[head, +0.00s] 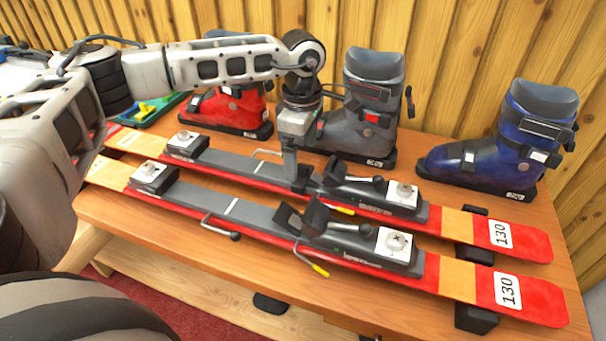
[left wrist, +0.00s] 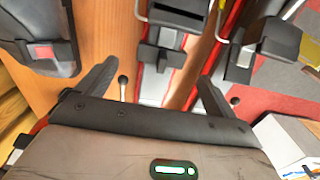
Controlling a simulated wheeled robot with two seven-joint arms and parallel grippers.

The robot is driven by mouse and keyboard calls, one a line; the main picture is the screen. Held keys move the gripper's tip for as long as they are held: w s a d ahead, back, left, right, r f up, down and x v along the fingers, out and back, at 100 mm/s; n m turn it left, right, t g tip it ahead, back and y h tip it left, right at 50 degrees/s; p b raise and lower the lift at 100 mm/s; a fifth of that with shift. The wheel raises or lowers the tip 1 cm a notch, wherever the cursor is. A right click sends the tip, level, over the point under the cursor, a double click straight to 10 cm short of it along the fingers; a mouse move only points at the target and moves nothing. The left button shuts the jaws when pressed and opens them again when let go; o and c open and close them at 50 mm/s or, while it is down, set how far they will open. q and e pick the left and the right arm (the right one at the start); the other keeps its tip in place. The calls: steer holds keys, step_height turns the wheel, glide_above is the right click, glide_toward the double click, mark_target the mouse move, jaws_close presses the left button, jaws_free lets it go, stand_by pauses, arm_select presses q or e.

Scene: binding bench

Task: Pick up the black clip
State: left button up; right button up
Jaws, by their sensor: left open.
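I cannot single out a black clip with certainty. Black binding parts sit on both skis: the near ski's black binding piece (head: 312,217) and the far ski's black binding piece (head: 352,183). In the left wrist view, a black binding part (left wrist: 160,58) lies ahead of the fingers. My left gripper (head: 296,180) points down over the far ski in the head view, its fingers partly hiding the ski. In the left wrist view the left gripper (left wrist: 158,88) is open, fingers wide apart, with nothing held between them. My right gripper is not seen.
The red-orange near ski (head: 465,285) and far ski (head: 480,228) lie parallel along the wooden bench (head: 190,240). A red boot (head: 228,112), grey boot (head: 362,110) and blue boot (head: 505,145) stand behind them. A plank wall (head: 450,60) closes the back. Ball-ended levers (head: 222,228) stick out beside the skis.

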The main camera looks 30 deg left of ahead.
mark_target(303, 165)
arm_select(q)
steer(key=shift+d+f, duration=0.15)
steer(key=shift+f, duration=1.8)
steer(key=c, duration=1.1)
steer(key=shift+r, duration=0.5)
step_height(303, 165, up, 2)
steer(key=shift+r, duration=0.15)
steer(key=shift+s+a+r+p, duration=0.25)
steer(key=shift+s+r+p, duration=0.3)
steer(key=shift+s+r, duration=1.95)
steer(key=shift+s+a+r+p, duration=0.3)
steer(key=shift+s+r+p, duration=0.3)
steer(key=shift+s+r, duration=1.85)
steer(key=shift+s+a+r+p, duration=0.25)
steer(key=shift+s+r+p, duration=0.3)
steer(key=shift+s+r, duration=1.95)
